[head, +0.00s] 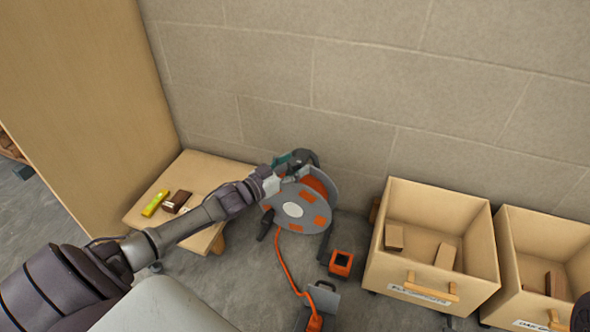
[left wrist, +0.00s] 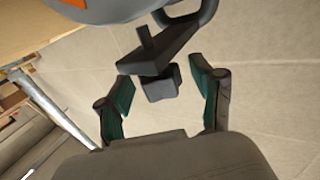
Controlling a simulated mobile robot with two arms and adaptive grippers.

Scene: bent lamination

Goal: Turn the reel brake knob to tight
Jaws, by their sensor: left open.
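The reel (head: 312,222) is a grey disc with orange patches, standing on the floor by the wall. My left gripper (head: 293,158) is at its upper edge, at the end of the arm coming in from the left. In the left wrist view a dark grey block-like knob (left wrist: 162,84) on a dark bracket (left wrist: 148,58) lies between the teal fingertips of this gripper (left wrist: 164,88). The fingers are open, with a gap visible on both sides of the knob. In the head view the gripper hides the knob.
An orange cable (head: 281,258) runs from the reel to the floor. An orange box (head: 341,262) stands right of it. Two wooden crates (head: 478,262) (head: 510,290) holding blocks are at the right. A low wooden table (head: 212,166) is left of the reel, close to the arm.

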